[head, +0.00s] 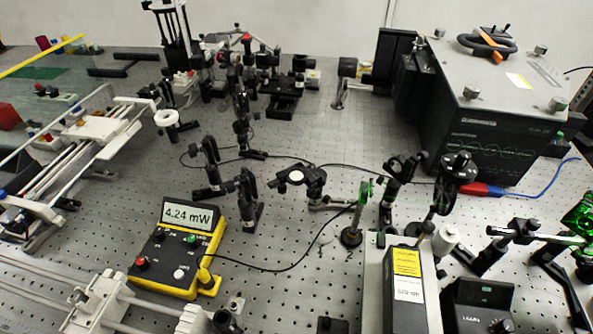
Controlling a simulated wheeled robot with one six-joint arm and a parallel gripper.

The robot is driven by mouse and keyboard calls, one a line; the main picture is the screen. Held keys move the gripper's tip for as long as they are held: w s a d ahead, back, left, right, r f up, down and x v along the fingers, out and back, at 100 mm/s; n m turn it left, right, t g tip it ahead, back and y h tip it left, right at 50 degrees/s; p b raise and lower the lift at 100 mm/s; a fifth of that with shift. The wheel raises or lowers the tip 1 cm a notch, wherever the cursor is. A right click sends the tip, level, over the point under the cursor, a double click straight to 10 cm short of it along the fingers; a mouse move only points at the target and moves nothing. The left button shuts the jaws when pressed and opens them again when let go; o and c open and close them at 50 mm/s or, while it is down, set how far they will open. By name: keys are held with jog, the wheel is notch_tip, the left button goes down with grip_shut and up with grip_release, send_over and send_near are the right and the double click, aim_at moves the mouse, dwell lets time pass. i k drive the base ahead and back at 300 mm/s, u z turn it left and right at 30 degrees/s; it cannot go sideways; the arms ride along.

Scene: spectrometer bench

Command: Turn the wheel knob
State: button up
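A dark round part that looks like a wheel knob (487,42) sits on top of the large grey instrument box (500,75) at the upper right in the head view. An orange strip crosses it, and a small dark handle stands up near its right side. I cannot tell for sure that it is the wheel the task names. Several small grey knobs stand at the corners of the box top. My gripper does not show in this view.
A yellow power meter (178,248) reading 4.24 mW stands left of centre. Posts and optic mounts crowd the middle of the perforated bench (330,250). A rail assembly (95,135) lies at left. A laser box with a yellow label (405,290) stands at bottom right.

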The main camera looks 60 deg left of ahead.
aim_at(463, 158)
jog(key=u, duration=0.1)
jog(key=k, duration=0.75)
jog(key=z, duration=0.55)
jog(key=i, duration=0.4)
jog(key=u, duration=2.2)
